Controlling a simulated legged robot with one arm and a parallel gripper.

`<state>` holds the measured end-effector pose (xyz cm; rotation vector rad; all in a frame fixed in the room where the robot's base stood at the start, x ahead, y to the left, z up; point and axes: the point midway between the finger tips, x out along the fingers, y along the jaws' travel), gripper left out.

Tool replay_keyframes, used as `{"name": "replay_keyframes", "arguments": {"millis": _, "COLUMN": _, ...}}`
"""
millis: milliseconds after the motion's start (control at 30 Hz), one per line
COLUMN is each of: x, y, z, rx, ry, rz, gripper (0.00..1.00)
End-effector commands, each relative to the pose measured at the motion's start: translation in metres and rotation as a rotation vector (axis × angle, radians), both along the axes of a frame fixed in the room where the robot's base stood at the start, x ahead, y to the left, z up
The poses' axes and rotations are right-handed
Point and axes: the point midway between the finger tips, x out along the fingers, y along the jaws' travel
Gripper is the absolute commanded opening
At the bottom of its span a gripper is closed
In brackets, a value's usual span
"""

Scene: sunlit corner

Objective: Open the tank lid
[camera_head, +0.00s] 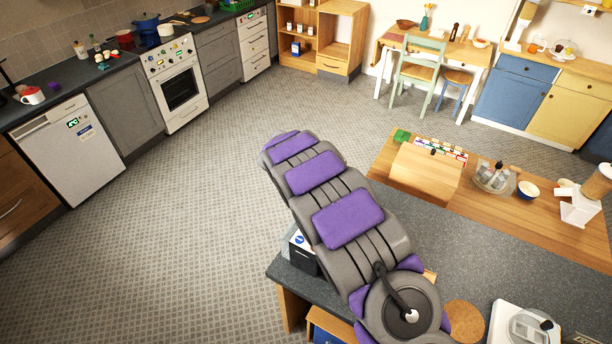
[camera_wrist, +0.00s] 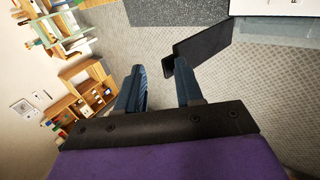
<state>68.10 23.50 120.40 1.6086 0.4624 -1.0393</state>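In the wrist view, my gripper (camera_wrist: 160,76) has its two blue-grey fingers apart, with a gap between them and nothing clearly held. A flat black panel (camera_wrist: 205,44) with a small tab juts out just beyond the right finger; it may be the tank lid. Whether the finger touches it I cannot tell. A pale appliance (camera_wrist: 275,8) lies beside it at the top right edge. In the head view, a black and white appliance (camera_head: 301,251) stands at the counter's left corner, partly hidden by my arm. My fingers are hidden there.
The dark counter (camera_head: 450,225) lies under my arm, with a wooden top (camera_head: 500,205) bearing a bread box (camera_head: 425,172) behind it. A white scale-like appliance (camera_head: 522,325) is at lower right. The tiled floor (camera_head: 200,220) on the left is clear.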

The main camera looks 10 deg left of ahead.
Motion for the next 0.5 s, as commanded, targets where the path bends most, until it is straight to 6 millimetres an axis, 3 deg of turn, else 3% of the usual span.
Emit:
{"name": "replay_keyframes", "arguments": {"millis": 300, "x": -0.001, "y": -0.002, "z": -0.003, "rx": -0.002, "ry": 0.005, "rz": -0.004, "gripper": 0.31}}
{"name": "replay_keyframes", "arguments": {"millis": 500, "x": -0.008, "y": 0.002, "z": 0.008, "rx": -0.003, "ry": 0.002, "rz": -0.002, "gripper": 0.31}}
